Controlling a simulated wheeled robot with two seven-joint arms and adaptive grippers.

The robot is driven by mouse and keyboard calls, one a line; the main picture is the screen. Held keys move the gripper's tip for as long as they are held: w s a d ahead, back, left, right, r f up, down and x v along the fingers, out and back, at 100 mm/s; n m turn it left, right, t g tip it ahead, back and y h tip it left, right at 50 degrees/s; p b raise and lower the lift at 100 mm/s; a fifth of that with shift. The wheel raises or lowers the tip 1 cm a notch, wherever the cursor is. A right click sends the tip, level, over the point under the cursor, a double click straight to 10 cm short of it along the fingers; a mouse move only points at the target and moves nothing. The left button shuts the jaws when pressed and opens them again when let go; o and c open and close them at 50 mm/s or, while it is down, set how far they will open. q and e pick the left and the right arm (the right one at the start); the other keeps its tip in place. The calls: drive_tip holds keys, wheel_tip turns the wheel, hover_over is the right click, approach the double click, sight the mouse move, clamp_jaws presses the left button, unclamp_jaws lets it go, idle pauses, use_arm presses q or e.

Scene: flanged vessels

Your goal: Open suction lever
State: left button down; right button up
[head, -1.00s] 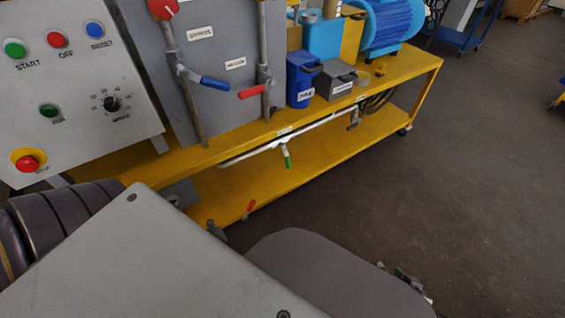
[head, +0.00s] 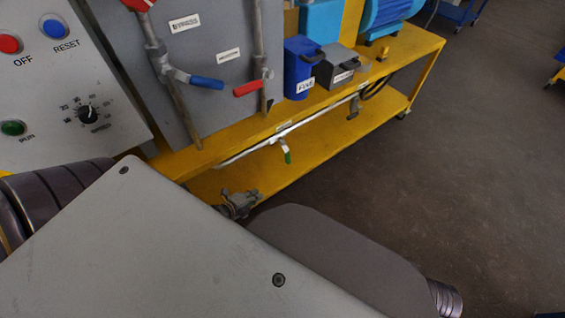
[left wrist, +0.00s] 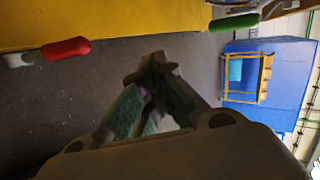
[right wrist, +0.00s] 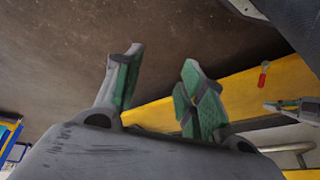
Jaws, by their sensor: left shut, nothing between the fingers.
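A lever with a green handle (head: 287,157) hangs from the white pipe under the yellow bench; it also shows in the left wrist view (left wrist: 234,22). A red-handled lever (left wrist: 66,48) is at the upper left of that view. No lever is readably labelled suction. My left gripper (head: 240,203) is in front of the lower shelf; in its wrist view its fingers (left wrist: 155,65) meet at the tips, empty and apart from both handles. My right gripper (right wrist: 162,60) has its green-padded fingers spread, with nothing between them. A small red handle (right wrist: 264,75) lies beyond it.
The grey panel (head: 215,110) carries upper levers with blue (head: 207,82) and red (head: 247,90) handles. A control box (head: 65,120) stands at left. A blue container (head: 299,70) and grey box (head: 337,65) sit on the bench (head: 400,60).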

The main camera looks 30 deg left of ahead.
sight(287, 153)
use_arm(q)
wheel_tip(287, 153, up, 6)
drive_tip(key=w+d+t+h, duration=0.1)
drive_tip(key=w+t, duration=0.1)
drive_tip(key=t, duration=0.1)
drive_tip(key=shift+w+r+m+t, duration=0.2)
drive_tip(key=shift+r+m+t, duration=0.05)
drive_tip(key=shift+m+t, duration=0.05)
use_arm(e)
drive_tip(key=shift+s+d+f+g, duration=0.2)
drive_tip(key=shift+s+g, duration=0.1)
drive_tip(key=shift+s, duration=0.25)
drive_tip(key=shift+s+d+f+g, duration=0.2)
drive_tip(key=shift+s+g, duration=0.1)
drive_tip(key=shift+s, duration=0.25)
use_arm(q)
drive_tip(key=shift+w, duration=0.15)
